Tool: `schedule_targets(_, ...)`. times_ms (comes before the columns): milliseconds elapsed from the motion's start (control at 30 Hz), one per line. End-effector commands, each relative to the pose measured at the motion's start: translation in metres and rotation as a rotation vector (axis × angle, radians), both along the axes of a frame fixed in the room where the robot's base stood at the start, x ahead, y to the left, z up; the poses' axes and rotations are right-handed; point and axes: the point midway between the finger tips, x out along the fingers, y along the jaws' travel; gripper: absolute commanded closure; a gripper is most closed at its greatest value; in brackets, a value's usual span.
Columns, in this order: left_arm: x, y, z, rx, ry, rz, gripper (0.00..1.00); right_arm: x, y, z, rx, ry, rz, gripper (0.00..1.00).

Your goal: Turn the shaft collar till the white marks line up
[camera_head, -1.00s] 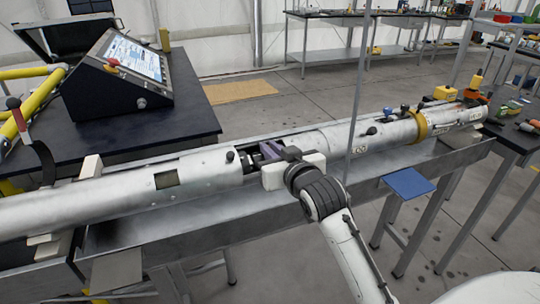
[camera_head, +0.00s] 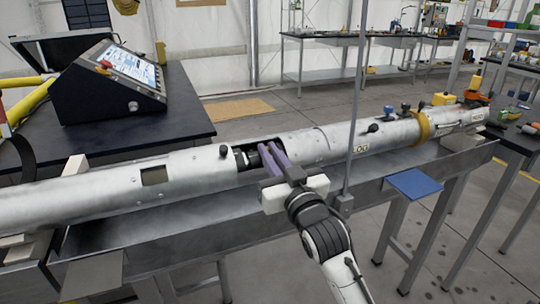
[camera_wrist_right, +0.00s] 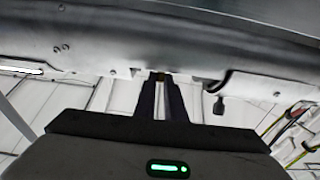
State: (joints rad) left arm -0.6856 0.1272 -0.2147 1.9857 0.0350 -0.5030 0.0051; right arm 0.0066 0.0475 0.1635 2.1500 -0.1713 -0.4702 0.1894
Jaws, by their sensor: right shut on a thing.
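A long silver tube (camera_head: 95,195) lies across the head view with an open gap near its middle. In the gap a dark shaft part (camera_head: 241,157) shows, with the collar largely hidden by my fingers. My right gripper (camera_head: 268,153) reaches into the gap from the front, its two purple-grey fingers close together and shut on the shaft collar. In the right wrist view my right fingers (camera_wrist_right: 161,80) meet the tube's (camera_wrist_right: 190,45) lower edge, with a small greenish spot between the tips. I cannot make out the white marks. My left gripper is not in view.
The tube rests over a long grey metal trough (camera_head: 170,225). A control console (camera_head: 115,80) stands on a dark table behind left. A thin vertical post (camera_head: 354,120) rises right of my gripper. A blue plate (camera_head: 410,184) juts out at the right front.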

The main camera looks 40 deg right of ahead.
Motion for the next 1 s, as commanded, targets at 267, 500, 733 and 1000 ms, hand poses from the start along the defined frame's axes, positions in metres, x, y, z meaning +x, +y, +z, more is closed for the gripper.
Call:
schedule_targets(267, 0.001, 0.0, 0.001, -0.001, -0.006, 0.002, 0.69, 0.0, 0.0, -0.001, 0.001, 0.003, 0.0, 0.72)
schedule_targets(500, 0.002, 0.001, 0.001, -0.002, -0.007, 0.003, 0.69, 0.0, 0.0, -0.001, 0.0, 0.002, 0.0, 0.72)
schedule_targets(733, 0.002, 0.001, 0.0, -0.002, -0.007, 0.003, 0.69, -0.023, 0.006, -0.005, 0.001, 0.004, 0.0, 0.72)
schedule_targets(1000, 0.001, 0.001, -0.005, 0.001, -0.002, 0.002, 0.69, -0.074, 0.018, -0.013, 0.003, 0.007, -0.001, 0.72)
